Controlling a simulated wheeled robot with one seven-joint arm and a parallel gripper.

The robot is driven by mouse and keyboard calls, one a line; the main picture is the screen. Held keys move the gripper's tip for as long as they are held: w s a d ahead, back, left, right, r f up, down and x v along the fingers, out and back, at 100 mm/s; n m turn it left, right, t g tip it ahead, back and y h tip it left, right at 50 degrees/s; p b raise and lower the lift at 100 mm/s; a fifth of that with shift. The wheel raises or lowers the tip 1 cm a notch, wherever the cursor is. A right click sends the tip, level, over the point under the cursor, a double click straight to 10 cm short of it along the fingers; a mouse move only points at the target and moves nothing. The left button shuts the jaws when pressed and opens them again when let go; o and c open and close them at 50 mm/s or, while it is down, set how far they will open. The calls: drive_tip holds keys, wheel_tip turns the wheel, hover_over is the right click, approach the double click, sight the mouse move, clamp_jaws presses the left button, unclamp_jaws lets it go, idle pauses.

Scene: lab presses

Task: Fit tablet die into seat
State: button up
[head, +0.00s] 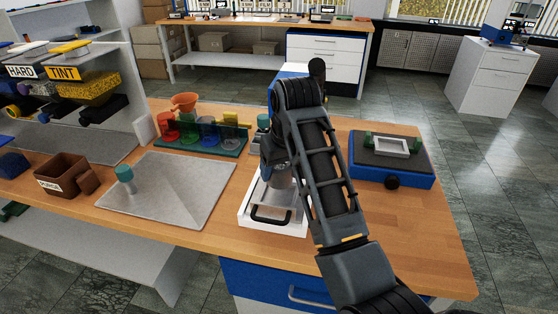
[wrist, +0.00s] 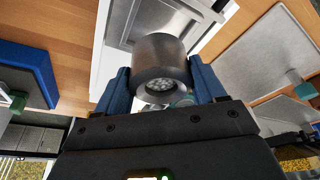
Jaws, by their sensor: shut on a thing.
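The tablet die, a grey metal cylinder (wrist: 161,58) with small holes in its end face, is between the two blue fingers of my gripper (wrist: 160,80). My gripper is shut on it. In the head view the die (head: 281,181) shows partly below my gripper (head: 276,168), over the white press base (head: 248,214) with a black handle. The arm hides most of the press. In the wrist view part of the white base (wrist: 104,45) shows beyond the die. The seat itself cannot be made out, and the gap between die and base is unclear.
A grey mat (head: 190,195) with a teal-topped tool (head: 125,178) lies left. A green rack (head: 200,146) with coloured cups stands behind it. A brown box (head: 62,174) is far left. A blue-and-black device (head: 392,165) stands right. Bare wood shows at the front right.

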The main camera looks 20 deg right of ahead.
sight(283, 172)
drive_tip(key=shift+a+f, duration=0.1)
drive_tip(key=shift+f, duration=1.65)
drive_tip(key=shift+f+b, duration=0.35)
drive_tip(key=shift+f, duration=0.75)
idle(0.4)
drive_tip(key=o, duration=1.5)
drive_tip(key=shift+c, duration=0.2)
drive_tip(key=shift+s+f, duration=0.1)
drive_tip(key=b+v, duration=0.1)
drive_tip(key=v, duration=0.7)
drive_tip(key=shift+f, duration=0.1)
